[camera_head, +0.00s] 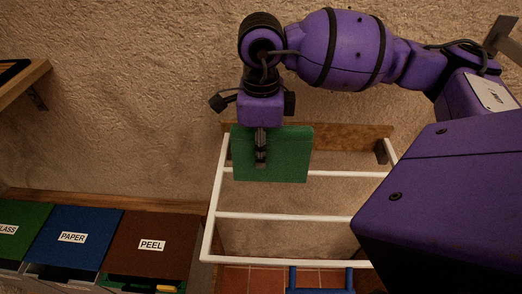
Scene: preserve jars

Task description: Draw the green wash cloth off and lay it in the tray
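The green wash cloth (289,155) is a flat, roughly square piece at the far left part of a white rail rack (275,216). It covers part of the rack's far bar. My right gripper (260,150) points down at the cloth, left of its middle, and its dark fingers overlap the cloth. They look close together, but I cannot tell whether they pinch it or only touch it. My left gripper is not in view. I cannot make out a tray for certain.
The rack joins a wooden wall board (345,135). Bins marked GLASS (22,222), PAPER (75,238) and PEEL (150,245) stand at lower left. A wooden shelf (22,82) juts in at upper left. A blue frame (320,279) stands at the bottom over red tiles.

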